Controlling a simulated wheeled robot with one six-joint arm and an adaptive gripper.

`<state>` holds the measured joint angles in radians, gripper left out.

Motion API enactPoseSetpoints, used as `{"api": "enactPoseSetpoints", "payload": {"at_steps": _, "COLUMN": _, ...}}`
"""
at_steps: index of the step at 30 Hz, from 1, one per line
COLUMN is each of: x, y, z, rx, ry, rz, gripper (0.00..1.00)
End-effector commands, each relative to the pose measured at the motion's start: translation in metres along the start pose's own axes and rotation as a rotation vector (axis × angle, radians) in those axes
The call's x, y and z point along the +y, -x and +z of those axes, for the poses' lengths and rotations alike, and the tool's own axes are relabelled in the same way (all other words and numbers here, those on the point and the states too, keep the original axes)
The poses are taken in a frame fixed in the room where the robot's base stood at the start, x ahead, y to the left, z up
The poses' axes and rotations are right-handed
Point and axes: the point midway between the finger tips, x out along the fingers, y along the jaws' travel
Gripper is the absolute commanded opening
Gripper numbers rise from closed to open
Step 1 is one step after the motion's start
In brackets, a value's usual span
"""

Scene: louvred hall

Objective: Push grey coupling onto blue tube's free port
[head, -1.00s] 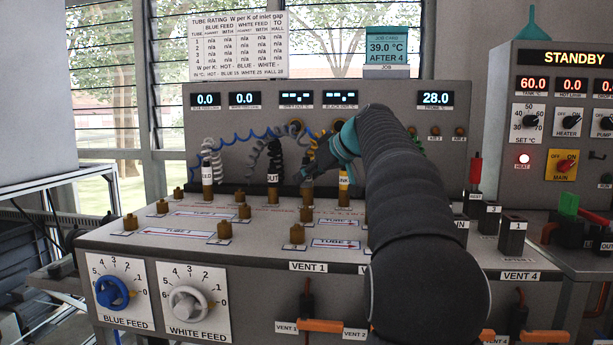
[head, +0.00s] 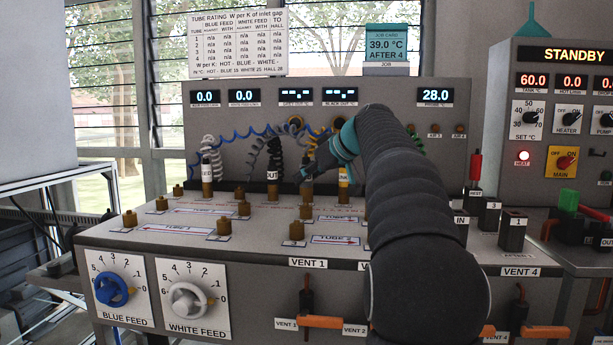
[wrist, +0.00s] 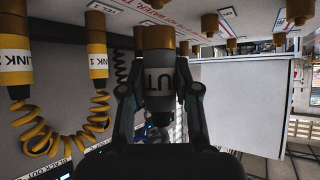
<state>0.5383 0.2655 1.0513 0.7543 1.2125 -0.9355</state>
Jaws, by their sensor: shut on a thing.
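My gripper (wrist: 160,100) is shut on a grey coupling (wrist: 160,78) with a label of which "UT" shows. In the wrist view the coupling is in line with a brass port (wrist: 155,38) on the bench and its end meets the brass. I cannot tell whether it is fully seated. In the head view my gripper (head: 308,174) is above a port (head: 306,190) in the middle of the bench, and its fingers mostly hide the coupling. The tube labels near this port are too small to read, so I cannot tell which tube it belongs to.
A black-hosed OUT coupling (head: 272,178) and a white-hosed feed coupling (head: 207,172) stand to the left. Yellow link couplings (wrist: 97,60) with a coiled hose are close beside my gripper. Several bare brass ports, such as one in front (head: 297,230), stand on the bench.

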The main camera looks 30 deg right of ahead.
Motion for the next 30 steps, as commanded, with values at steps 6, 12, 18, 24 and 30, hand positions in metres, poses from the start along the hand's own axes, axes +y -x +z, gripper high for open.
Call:
{"api": "enactPoseSetpoints", "payload": {"at_steps": 6, "x": 0.000, "y": -0.005, "z": 0.007, "rx": 0.000, "ry": 0.000, "rz": 0.000, "gripper": 0.00}}
{"api": "enactPoseSetpoints", "payload": {"at_steps": 12, "x": 0.000, "y": -0.008, "z": 0.011, "rx": 0.000, "ry": 0.000, "rz": 0.000, "gripper": 0.00}}
{"api": "enactPoseSetpoints", "payload": {"at_steps": 18, "x": 0.000, "y": -0.011, "z": 0.016, "rx": 0.001, "ry": 0.000, "rz": 0.000, "gripper": 0.00}}
{"api": "enactPoseSetpoints", "payload": {"at_steps": 24, "x": 0.000, "y": -0.015, "z": 0.021, "rx": 0.001, "ry": 0.001, "rz": 0.000, "gripper": 0.00}}
{"api": "enactPoseSetpoints", "payload": {"at_steps": 30, "x": 0.000, "y": -0.014, "z": 0.020, "rx": 0.000, "ry": 0.000, "rz": 0.000, "gripper": 0.00}}
